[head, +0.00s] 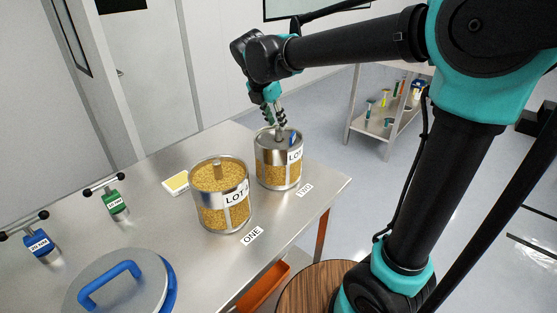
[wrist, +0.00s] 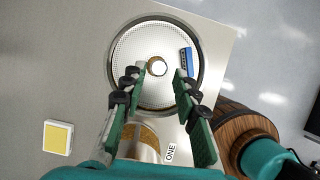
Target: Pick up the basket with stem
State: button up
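A cylindrical basket of golden granules (head: 279,174), labelled LOT, stands at the TWO label on the metal table. In the wrist view its round perforated top (wrist: 128,47) has a short central stem (wrist: 157,67) and a blue piece (wrist: 186,61) near the rim. My gripper (head: 279,132) is over this basket, pointing down. In the wrist view my gripper (wrist: 160,77) is open, its green fingers apart, with the stem just ahead between the tips.
A yellow-topped white block (head: 175,183), a green-tagged T-handled tool (head: 115,203), a blue-tagged one (head: 39,244) and a round lid with a blue handle (head: 120,287) are on the table. A shelf cart (head: 380,125) stands behind. The table's right edge is near the TWO basket.

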aim_at(278, 128)
jog(key=x, duration=0.5)
jog(key=shift+a, duration=0.1)
grip_shut()
